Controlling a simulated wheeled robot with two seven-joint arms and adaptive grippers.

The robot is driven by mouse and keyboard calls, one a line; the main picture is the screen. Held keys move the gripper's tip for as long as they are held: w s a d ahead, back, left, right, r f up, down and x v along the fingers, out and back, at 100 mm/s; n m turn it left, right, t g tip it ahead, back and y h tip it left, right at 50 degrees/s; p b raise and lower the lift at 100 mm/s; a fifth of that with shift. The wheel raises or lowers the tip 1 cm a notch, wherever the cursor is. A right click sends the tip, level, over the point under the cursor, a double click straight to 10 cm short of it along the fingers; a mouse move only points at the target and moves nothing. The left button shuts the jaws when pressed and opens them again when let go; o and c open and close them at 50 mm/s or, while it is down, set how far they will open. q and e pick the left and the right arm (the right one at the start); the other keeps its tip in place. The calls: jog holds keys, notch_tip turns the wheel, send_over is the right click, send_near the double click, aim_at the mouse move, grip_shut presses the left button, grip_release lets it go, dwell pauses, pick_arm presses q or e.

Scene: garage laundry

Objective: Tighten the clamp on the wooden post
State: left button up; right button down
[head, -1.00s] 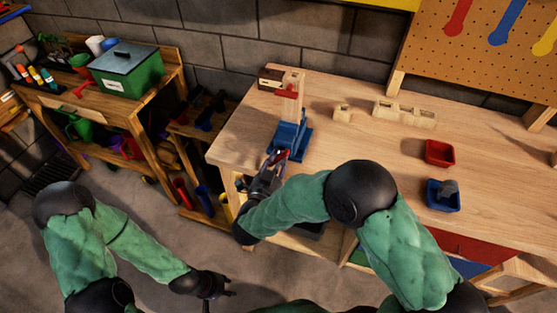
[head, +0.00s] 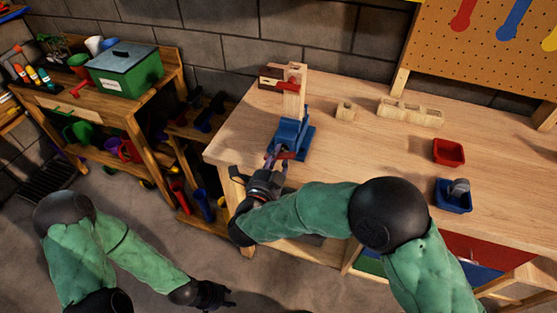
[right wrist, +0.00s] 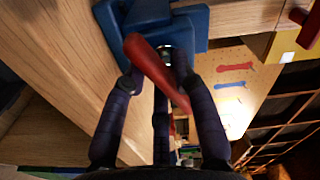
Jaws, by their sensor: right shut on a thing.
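A pale wooden post (head: 293,100) stands upright at the bench's left end. Its foot is in a blue vise-like clamp (head: 292,138) at the bench edge. A brown and red piece (head: 279,83) sits at the post's upper part. In the right wrist view, the clamp's red handle (right wrist: 152,65) lies slanted below the blue body (right wrist: 190,28). My right gripper (head: 273,163) is shut on this handle, its dark fingers (right wrist: 160,85) around it. My left gripper (head: 222,294) hangs low over the floor, empty, its fingers apart.
Right of the post, the workbench (head: 350,150) holds a small wooden block (head: 345,110), a long wooden piece with holes (head: 410,112), a red bin (head: 448,151) and a blue bin (head: 452,195). A crowded shelf (head: 110,120) stands at the left. A pegboard (head: 490,55) rises behind.

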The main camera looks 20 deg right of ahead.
jog(key=shift+f, duration=0.2)
dwell(0.3)
jog(key=c, duration=1.1)
grip_release()
jog(key=shift+d+r, duration=0.1)
jog(key=shift+r, duration=0.2)
jog(key=v, duration=1.2)
jog(key=shift+f, duration=0.25)
